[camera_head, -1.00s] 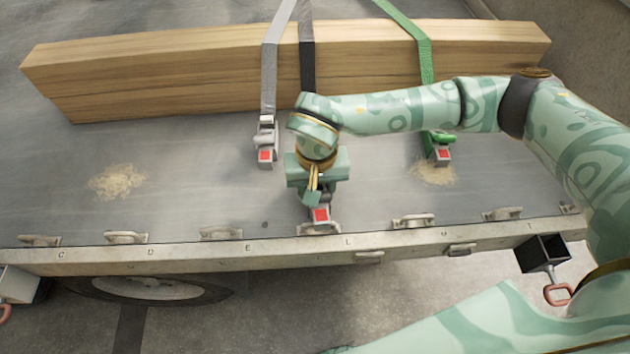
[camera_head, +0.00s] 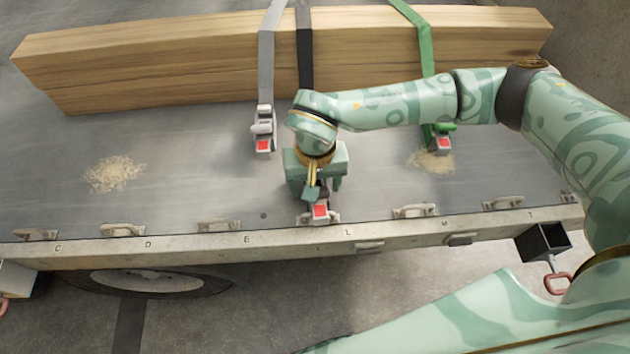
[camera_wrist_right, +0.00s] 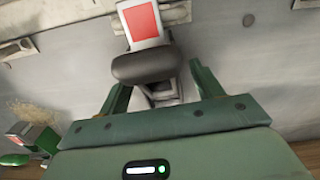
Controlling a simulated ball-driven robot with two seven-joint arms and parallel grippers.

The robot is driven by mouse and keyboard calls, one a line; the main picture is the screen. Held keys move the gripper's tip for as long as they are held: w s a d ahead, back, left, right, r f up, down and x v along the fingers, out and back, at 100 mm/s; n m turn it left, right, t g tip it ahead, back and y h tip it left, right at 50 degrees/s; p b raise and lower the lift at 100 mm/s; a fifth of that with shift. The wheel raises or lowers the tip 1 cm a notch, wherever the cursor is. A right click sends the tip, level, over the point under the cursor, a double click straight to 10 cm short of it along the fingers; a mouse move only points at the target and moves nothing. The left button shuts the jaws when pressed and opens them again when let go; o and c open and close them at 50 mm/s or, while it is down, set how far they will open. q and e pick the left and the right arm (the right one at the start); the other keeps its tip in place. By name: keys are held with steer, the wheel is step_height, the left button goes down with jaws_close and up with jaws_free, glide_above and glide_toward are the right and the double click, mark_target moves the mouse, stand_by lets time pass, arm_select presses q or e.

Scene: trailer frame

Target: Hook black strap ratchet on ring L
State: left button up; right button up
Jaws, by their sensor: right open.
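The black strap ratchet (camera_head: 319,211) lies at the trailer's near edge, its red label facing up, at the ring (camera_head: 333,217) beside the letter L. Whether its hook sits in the ring is hidden. In the right wrist view, the ratchet's dark rounded handle (camera_wrist_right: 145,66) and red label lie ahead of the fingers. My right gripper (camera_head: 314,188) is above and just behind the ratchet. In the wrist view its two fingers (camera_wrist_right: 160,80) stand apart on either side of the ratchet body, with visible gaps. My left gripper is out of view.
Grey (camera_head: 263,145) and green (camera_head: 440,143) ratchets lie on the bed. Straps cross the wooden beams (camera_head: 160,70) behind. Other rings (camera_head: 219,225) line the near edge. Sawdust piles (camera_head: 113,174) lie on the bed. Bare bed is free to the left.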

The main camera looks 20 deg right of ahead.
arm_select(q)
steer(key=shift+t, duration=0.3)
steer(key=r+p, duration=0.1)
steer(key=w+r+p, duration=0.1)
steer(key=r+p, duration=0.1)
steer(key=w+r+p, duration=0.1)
steer(key=p, duration=0.1)
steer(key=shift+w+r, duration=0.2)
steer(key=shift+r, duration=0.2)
arm_select(e)
step_height(320, 180, up, 16)
steer(key=shift+r, duration=0.1)
